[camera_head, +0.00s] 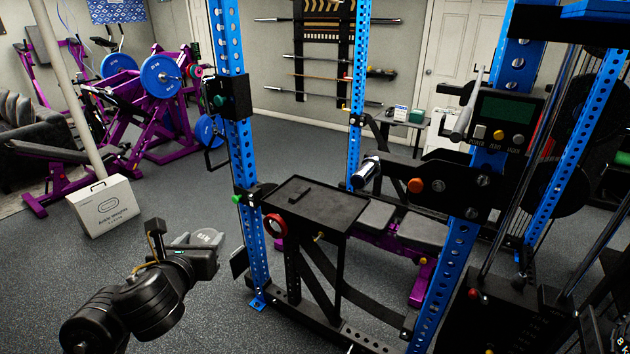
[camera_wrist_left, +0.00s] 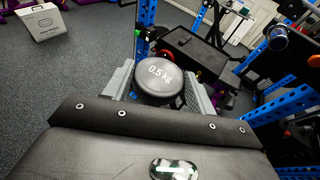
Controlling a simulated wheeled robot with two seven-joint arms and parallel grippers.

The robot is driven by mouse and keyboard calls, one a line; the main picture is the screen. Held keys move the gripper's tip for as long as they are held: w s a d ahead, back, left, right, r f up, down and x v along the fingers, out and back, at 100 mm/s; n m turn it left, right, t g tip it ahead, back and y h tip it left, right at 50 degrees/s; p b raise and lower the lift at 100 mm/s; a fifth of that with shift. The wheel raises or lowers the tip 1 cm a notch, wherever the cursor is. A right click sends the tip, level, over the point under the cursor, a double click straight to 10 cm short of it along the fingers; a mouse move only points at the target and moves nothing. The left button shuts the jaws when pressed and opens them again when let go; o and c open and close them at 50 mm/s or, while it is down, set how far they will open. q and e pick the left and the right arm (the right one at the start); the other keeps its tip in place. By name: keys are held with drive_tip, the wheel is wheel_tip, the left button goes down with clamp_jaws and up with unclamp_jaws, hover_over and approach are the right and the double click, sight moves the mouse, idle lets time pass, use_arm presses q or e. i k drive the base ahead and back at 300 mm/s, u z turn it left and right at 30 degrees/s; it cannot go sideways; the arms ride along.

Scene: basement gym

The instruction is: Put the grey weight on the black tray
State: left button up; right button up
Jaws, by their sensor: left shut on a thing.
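The grey weight (camera_head: 207,237) is in my left gripper (camera_head: 208,247), left of the rack and apart from the black tray. In the left wrist view, the weight (camera_wrist_left: 160,74) is a round dark-grey piece marked "0.5 kg", between the two grey fingers of my gripper (camera_wrist_left: 160,88). The fingers are shut on it. The black tray (camera_head: 335,208) is a flat, low-rimmed platform fixed at the blue rack, to the right of my gripper. It also shows beyond the weight in the left wrist view (camera_wrist_left: 196,48). My right gripper is not in view.
A small dark block (camera_head: 299,194) lies on the tray. A blue rack post (camera_head: 254,240) stands between my left gripper and the tray, with a red ring (camera_head: 274,227) nearby. A white box (camera_head: 104,206) stands on the floor at left. The floor between is clear.

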sight(333, 207)
drive_tip(key=i, duration=1.85)
drive_tip(key=z, duration=1.2)
